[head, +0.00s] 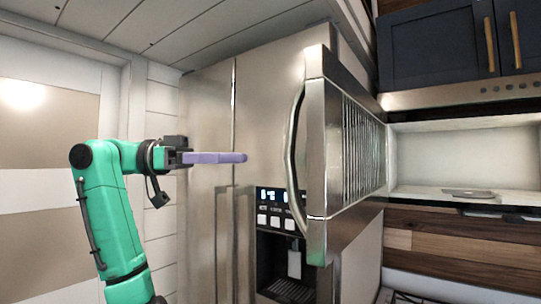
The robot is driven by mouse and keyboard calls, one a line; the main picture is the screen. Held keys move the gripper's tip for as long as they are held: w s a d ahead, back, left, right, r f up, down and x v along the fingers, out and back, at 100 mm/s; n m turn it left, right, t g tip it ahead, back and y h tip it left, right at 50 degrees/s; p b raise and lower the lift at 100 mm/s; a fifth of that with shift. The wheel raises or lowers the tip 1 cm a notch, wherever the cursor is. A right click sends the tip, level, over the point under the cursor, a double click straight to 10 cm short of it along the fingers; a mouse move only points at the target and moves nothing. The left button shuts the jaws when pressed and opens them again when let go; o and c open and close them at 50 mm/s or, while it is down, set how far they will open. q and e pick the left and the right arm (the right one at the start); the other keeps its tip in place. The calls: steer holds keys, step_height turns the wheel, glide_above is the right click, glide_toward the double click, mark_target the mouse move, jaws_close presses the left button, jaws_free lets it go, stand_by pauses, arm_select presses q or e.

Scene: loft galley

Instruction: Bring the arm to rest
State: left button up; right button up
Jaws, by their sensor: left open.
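My left arm is green and comes up from the lower left in the head view. Its gripper (243,157) has purple fingers that point right, in front of the steel fridge (208,120). The fingers overlap from this side, so the gap between them is hard to see; the gripper is open, and nothing shows in it. A steel appliance door with a long curved handle (292,150) stands out to the right of the fingertips, apart from them. My right gripper is not in the view.
The open-looking steel door (317,150) juts forward at the middle. A dispenser panel (283,215) is below the fingertips. Dark blue cabinets (437,50) hang at the upper right, over a pale recess (425,160). A white wall (160,205) is behind the arm.

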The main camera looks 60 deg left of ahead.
arm_select(q)
steer(key=v, duration=0.3)
steer(key=shift+s+a+p, duration=0.2)
steer(key=shift+s+p, duration=0.1)
steer(key=shift+s, duration=0.05)
stand_by(0.3)
